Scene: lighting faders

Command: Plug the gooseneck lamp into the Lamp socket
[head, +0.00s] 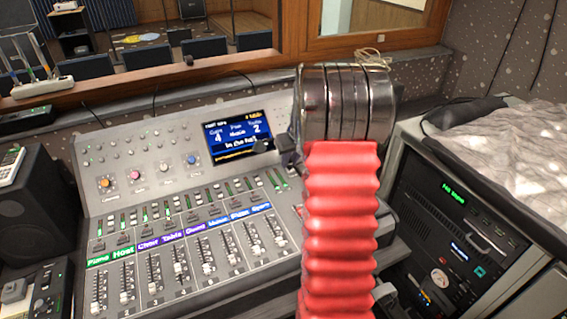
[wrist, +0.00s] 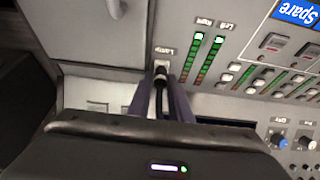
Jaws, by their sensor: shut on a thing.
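My gripper (wrist: 160,82) is shut on the gooseneck lamp (wrist: 159,102), a thin black stem between its two dark purple fingers. The pale tip of the stem is at the panel just below the printed "Lamp" label (wrist: 166,50). The Lamp socket itself is hidden behind this tip, and I cannot tell whether the tip is in it or only in front of it. In the head view, my red-sleeved arm hides most of the gripper and the right part of the mixing console (head: 190,205).
Beside the label are green level meters (wrist: 208,60) and rows of buttons. The console has a lit screen (head: 238,137) and several faders (head: 178,268). A rack unit (head: 455,235) stands right, a speaker (head: 33,200) left. A window ledge (head: 170,85) runs behind.

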